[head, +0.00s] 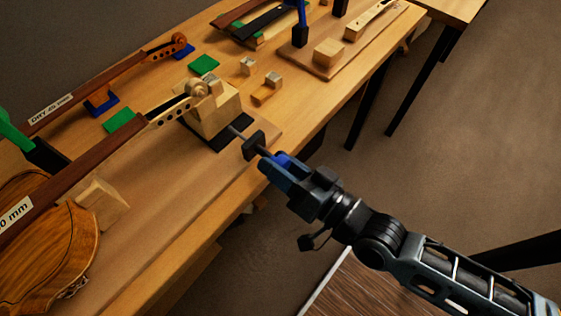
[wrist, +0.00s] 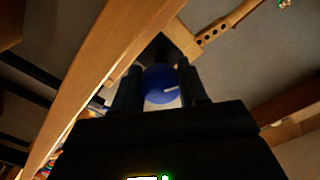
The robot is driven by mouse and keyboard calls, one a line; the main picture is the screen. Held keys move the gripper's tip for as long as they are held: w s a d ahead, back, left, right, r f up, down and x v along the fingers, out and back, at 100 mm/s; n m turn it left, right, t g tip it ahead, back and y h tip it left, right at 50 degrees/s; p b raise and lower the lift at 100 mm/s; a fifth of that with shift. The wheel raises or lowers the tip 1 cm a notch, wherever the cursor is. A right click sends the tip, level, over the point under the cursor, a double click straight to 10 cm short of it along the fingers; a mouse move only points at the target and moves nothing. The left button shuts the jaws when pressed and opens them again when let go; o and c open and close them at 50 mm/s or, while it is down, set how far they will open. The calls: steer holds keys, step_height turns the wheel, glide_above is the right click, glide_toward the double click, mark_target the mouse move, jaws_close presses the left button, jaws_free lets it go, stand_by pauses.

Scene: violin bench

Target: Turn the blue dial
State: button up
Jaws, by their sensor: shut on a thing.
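The blue dial (wrist: 160,84) shows between my two fingers in the wrist view, with a pale pointer line toward its right side. In the head view a small part of the blue dial (head: 282,159) shows at the end of a dark block on a thin rod, over the bench's front edge. My gripper (head: 276,168) is shut on the dial and hides most of it in the head view. In the wrist view the fingers of my gripper (wrist: 160,88) stand on either side of the dial.
The rod leads to a wooden block (head: 215,110) holding a violin scroll (head: 197,88). A violin body (head: 45,225) lies at the left. Green pads (head: 204,64) and small wooden blocks (head: 267,88) are further back on the bench (head: 190,225). The floor right of the bench is open.

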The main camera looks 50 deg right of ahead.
steer(key=m+b, duration=0.1)
steer(key=m, duration=0.5)
steer(key=shift+m, duration=0.3)
steer(key=m+b, duration=0.1)
steer(key=m, duration=0.4)
steer(key=shift+b, duration=0.35)
steer(key=shift+m, duration=0.4)
steer(key=o, duration=1)
steer(key=shift+r, duration=0.1)
steer(key=shift+o, duration=0.2)
